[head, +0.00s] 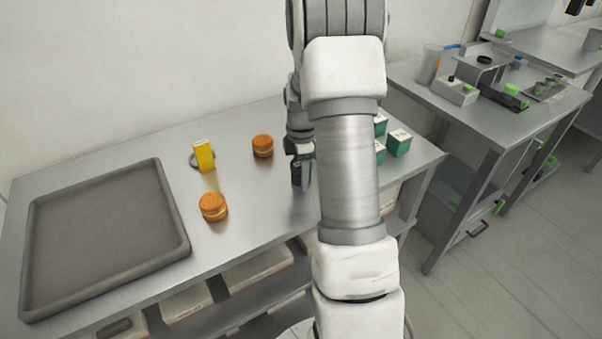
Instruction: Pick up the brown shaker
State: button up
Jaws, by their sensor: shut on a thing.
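My gripper (301,172) points down low over the metal table, right of its middle and partly behind my own arm. It is shut on a small dark thing, taken to be the brown shaker, which is mostly hidden by the fingers. Its shape and its colour are hard to make out. I cannot tell whether it touches the table. No other brown shaker shows clearly.
The metal table (120,164) bears a grey tray (95,235) at left. A burger-like round (213,207), another round (263,146), and a yellow box (204,156) stand between tray and gripper. Green-and-white boxes (398,142) stand right, partly behind my arm. Another bench (500,130) stands beyond.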

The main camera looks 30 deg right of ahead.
jog(key=c, duration=0.4)
jog(key=shift+c, duration=0.3)
